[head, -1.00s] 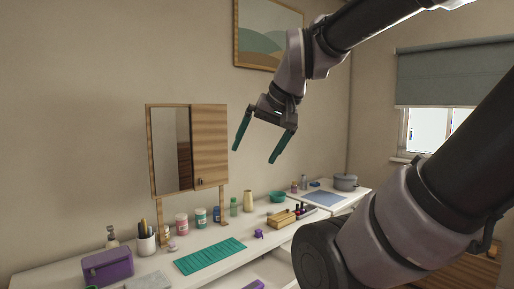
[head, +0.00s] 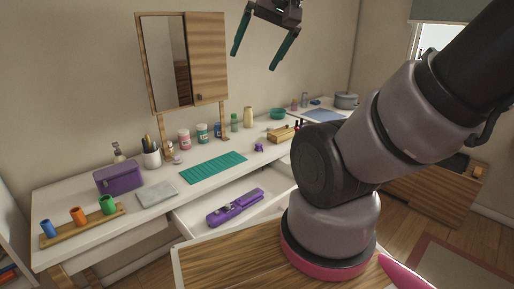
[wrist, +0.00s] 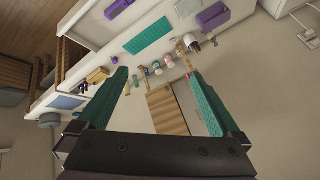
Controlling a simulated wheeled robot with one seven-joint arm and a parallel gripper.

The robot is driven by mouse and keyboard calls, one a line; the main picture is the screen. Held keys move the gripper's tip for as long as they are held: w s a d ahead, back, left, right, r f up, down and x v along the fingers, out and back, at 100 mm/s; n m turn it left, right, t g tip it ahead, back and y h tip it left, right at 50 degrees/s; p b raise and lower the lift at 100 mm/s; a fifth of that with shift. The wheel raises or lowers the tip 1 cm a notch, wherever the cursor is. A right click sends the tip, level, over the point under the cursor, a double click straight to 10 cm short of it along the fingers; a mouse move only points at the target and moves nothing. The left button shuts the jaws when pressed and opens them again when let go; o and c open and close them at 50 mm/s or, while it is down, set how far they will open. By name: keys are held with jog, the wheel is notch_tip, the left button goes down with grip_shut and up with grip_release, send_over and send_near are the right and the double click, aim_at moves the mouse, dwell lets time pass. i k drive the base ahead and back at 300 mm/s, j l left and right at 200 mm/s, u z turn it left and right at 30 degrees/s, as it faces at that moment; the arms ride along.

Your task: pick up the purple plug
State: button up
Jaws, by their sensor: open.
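The purple plug (head: 258,147) is a small purple piece lying on the white tabletop, right of the teal mat and in front of the wooden tray. In the wrist view it shows as a small purple spot (wrist: 115,59) beside the left finger. My gripper (head: 256,60) is open and empty, with its teal fingers high above the table in front of the wall. Its fingers (wrist: 168,95) are spread wide in the wrist view. Nothing touches the plug.
The teal mat (head: 213,168) and wooden tray (head: 282,134) flank the plug. Bottles stand along the wall behind. An open drawer (head: 190,230) holds a purple hair straightener (head: 236,207). A purple box (head: 118,177) stands at left. A mirror cabinet (head: 182,62) stands above the table.

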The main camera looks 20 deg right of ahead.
aim_at(258, 149)
jog(key=i+l+u, duration=0.2)
jog(key=l+u, duration=0.2)
jog(key=l, duration=0.5)
jog(key=l+u, duration=0.35)
jog(key=l, duration=0.6)
jog(key=l+u, duration=0.4)
jog(key=l, duration=0.55)
